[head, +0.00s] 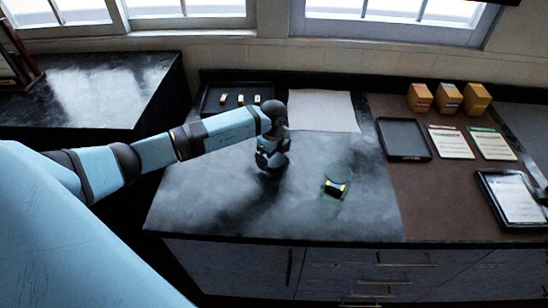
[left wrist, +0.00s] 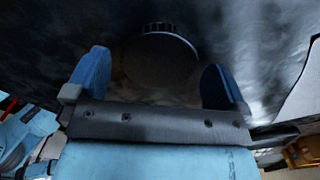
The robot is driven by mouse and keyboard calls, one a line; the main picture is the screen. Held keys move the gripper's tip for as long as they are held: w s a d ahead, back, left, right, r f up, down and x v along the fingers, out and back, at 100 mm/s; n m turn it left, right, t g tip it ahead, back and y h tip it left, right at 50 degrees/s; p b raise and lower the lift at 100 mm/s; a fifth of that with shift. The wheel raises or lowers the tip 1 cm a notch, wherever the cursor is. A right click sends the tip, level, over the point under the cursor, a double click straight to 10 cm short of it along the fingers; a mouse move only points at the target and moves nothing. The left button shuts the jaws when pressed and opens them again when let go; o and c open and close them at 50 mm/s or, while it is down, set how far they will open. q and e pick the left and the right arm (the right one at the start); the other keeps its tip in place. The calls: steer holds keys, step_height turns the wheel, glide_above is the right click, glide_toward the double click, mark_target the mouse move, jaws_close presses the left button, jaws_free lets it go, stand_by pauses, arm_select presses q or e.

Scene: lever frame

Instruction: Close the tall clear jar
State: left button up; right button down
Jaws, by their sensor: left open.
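The clear jar (head: 337,183) stands on the dark stone counter, right of my left gripper, with a yellow and black item inside it. Its top looks uncovered, though the clear wall is hard to read. My left gripper (head: 271,163) points down over the counter, apart from the jar. In the left wrist view my left gripper (left wrist: 157,65) has its two blue fingers spread wide. A dark round lid-like disc (left wrist: 160,58) with a ribbed edge lies between and beyond them; I cannot tell whether they touch it.
A black tray (head: 213,99) with small yellow and white items is behind my left arm. A pale sheet (head: 323,111) lies at the back. An empty black tray (head: 404,140), printed cards (head: 451,142), orange boxes (head: 449,98) and a clipboard (head: 515,197) are on the right.

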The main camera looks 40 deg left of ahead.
mark_target(274, 159)
arm_select(q)
steer(key=shift+f, duration=0.55)
arm_select(e)
steer(key=shift+d+r, duration=0.1)
arm_select(q)
steer(key=c, duration=0.8)
steer(key=shift+r, duration=0.1)
arm_select(e)
steer(key=shift+s, duration=0.1)
arm_select(q)
step_height(274, 159, up, 20)
steer(key=b, duration=0.2)
steer(key=shift+b, duration=0.3)
arm_select(e)
step_height(274, 159, down, 3)
steer(key=shift+r, duration=0.15)
steer(key=c, duration=1.8)
jaws_free()
